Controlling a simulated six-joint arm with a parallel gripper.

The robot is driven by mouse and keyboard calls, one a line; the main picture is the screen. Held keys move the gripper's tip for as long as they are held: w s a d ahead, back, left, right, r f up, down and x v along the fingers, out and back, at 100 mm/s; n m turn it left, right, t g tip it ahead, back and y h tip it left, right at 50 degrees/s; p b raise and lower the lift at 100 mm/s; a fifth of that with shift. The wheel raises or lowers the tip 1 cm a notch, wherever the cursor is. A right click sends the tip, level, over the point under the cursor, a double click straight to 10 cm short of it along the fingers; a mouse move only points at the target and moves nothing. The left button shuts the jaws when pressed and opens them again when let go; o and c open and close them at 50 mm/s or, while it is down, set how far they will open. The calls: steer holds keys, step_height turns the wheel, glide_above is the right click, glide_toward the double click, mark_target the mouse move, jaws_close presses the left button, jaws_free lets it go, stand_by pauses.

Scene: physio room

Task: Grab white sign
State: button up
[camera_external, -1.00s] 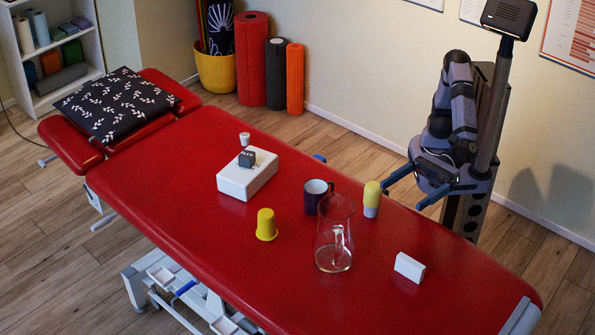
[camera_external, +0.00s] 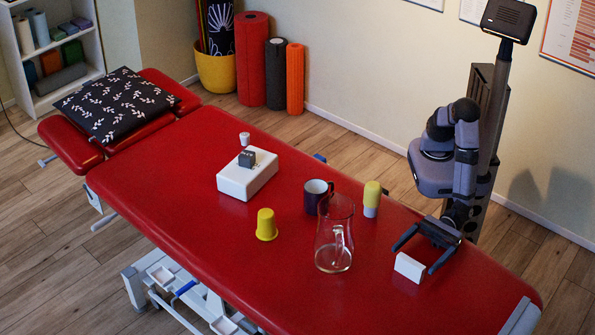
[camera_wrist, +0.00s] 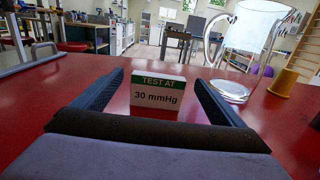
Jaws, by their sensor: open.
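The white sign (camera_external: 409,267) is a small upright block on the red treatment table, near its right end. In the wrist view its face (camera_wrist: 158,90) has a green band reading "TEST AT" and "30 mmHg" below. My gripper (camera_external: 412,258) is open and low over the table. Its two fingers reach toward the sign, one on each side. In the wrist view the sign stands between the fingers (camera_wrist: 158,88), apart from both, near their far ends. Nothing is held.
A glass pitcher (camera_external: 333,240) stands left of the sign. The red table (camera_external: 300,290) is clear in front of the sign.

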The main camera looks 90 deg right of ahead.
mark_target(409, 264)
steer(key=shift+x, duration=3.7)
steer(key=shift+s+f, duration=0.1)
steer(key=shift+f, duration=0.05)
steer(key=c, duration=1.2)
steer(key=shift+o, duration=0.2)
